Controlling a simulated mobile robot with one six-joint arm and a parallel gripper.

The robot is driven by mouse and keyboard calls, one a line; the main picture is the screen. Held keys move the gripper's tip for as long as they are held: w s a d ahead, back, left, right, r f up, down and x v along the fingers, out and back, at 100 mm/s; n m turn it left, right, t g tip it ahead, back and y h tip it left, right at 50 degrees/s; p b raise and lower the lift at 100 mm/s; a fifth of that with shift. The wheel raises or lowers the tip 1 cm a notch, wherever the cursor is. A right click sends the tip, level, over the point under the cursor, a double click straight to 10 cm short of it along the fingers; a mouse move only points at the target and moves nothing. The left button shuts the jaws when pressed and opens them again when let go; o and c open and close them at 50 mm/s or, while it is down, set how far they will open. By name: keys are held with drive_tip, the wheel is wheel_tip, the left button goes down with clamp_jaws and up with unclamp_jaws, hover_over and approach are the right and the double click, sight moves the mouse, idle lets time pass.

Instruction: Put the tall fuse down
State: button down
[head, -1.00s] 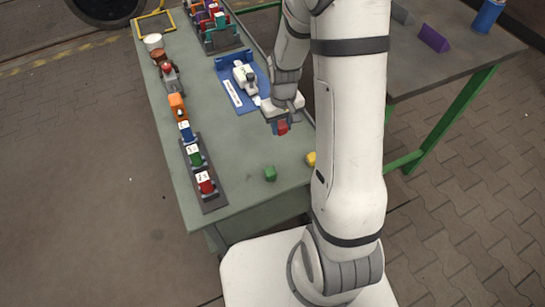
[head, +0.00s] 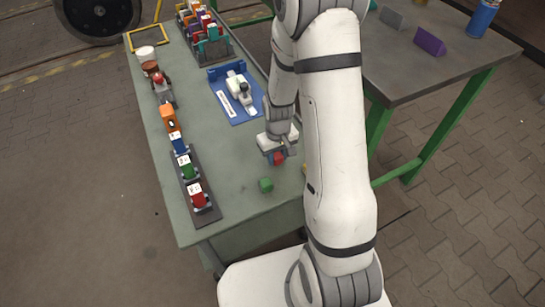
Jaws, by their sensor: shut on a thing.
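My gripper (head: 277,150) is over the right side of the green-grey table (head: 230,215), shut on a small red piece (head: 278,159). This piece may be the tall fuse; its height is hard to judge, as the jaws cover part of it. I cannot tell whether its lower end touches the tabletop. A green block (head: 266,184) lies just in front of the gripper.
A dark strip (head: 205,214) with labelled blue, green and red pieces lies along the left edge. Behind the gripper is a blue tray (head: 226,105) with a white device (head: 238,86). A rack (head: 214,50) of coloured pieces stands at the back. The table's front is clear.

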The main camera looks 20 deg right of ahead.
sight(277, 155)
drive_tip(key=shift+f, duration=0.1)
drive_tip(key=c, duration=1.1)
unclamp_jaws()
drive_tip(key=shift+o, duration=0.2)
wheel_tip(277, 155, up, 12)
drive_tip(key=p, duration=0.3)
drive_tip(key=s+a+r+m+t, duration=0.1)
drive_tip(key=s+r+m, duration=0.1)
drive_tip(key=s+r, duration=1.2)
drive_tip(key=shift+s+a+r+t, duration=0.2)
drive_tip(key=shift+s+r+t, duration=0.15)
drive_tip(key=shift+s, duration=0.4)
